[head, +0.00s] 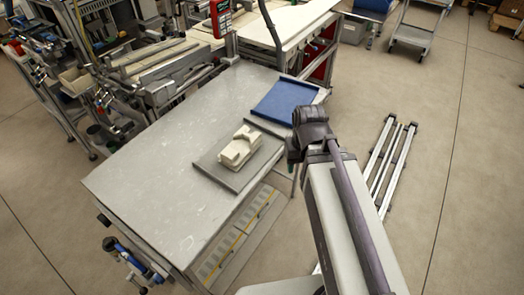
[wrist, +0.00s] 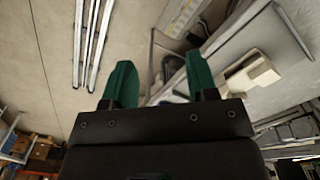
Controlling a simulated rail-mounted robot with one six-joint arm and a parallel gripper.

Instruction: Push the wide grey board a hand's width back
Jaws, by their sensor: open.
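The wide grey board (head: 212,168) lies flat on the grey table near its right long edge in the head view. A stack of cream blocks (head: 239,146) rests on it, and the cream blocks also show in the wrist view (wrist: 254,76), beyond the right finger. My gripper (wrist: 160,70) shows two green fingers spread apart with nothing between them. In the head view my wrist is to the right of the board, apart from it, and my fingers are hidden there.
A blue tray (head: 284,102) lies on the table (head: 160,140) behind the board. The table's left part is bare. Metal rails (head: 384,160) lie on the floor to the right. Benches with equipment stand behind the table.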

